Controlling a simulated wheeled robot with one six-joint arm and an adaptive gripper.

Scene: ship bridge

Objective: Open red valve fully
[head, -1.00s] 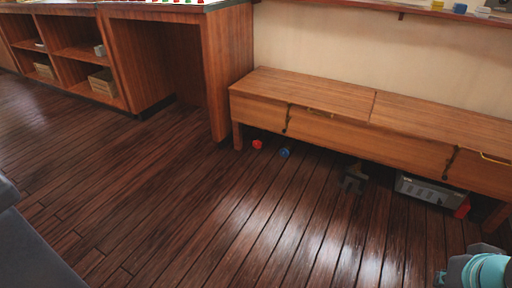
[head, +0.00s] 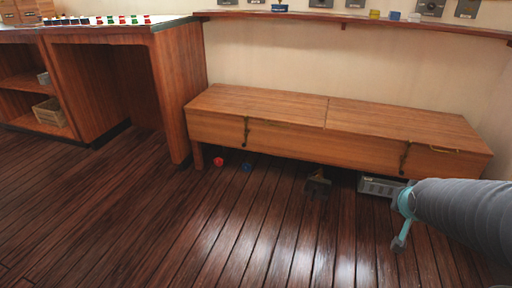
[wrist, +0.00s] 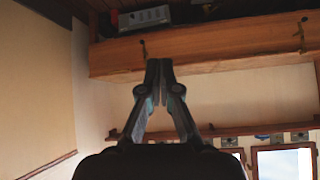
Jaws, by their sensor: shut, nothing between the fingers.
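A small red round object (head: 218,161), possibly the red valve, is low by the floor under the left end of the wooden bench. It is too small to tell its handle or how far it is turned. A similar blue object (head: 247,167) is just to its right. My gripper (wrist: 159,65) is shut and empty in the wrist view, with the fingertips together. The wooden bench shows beyond it, upside down. In the head view my arm enters from the right, well away from the red object.
The wooden bench (head: 300,110) stands along the wall. Under it are a dark object (head: 318,184) and a grey crate (head: 380,187). A wooden counter (head: 172,90) stands to the left. A shelf (head: 350,20) runs along the wall above. The floor before the bench is clear.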

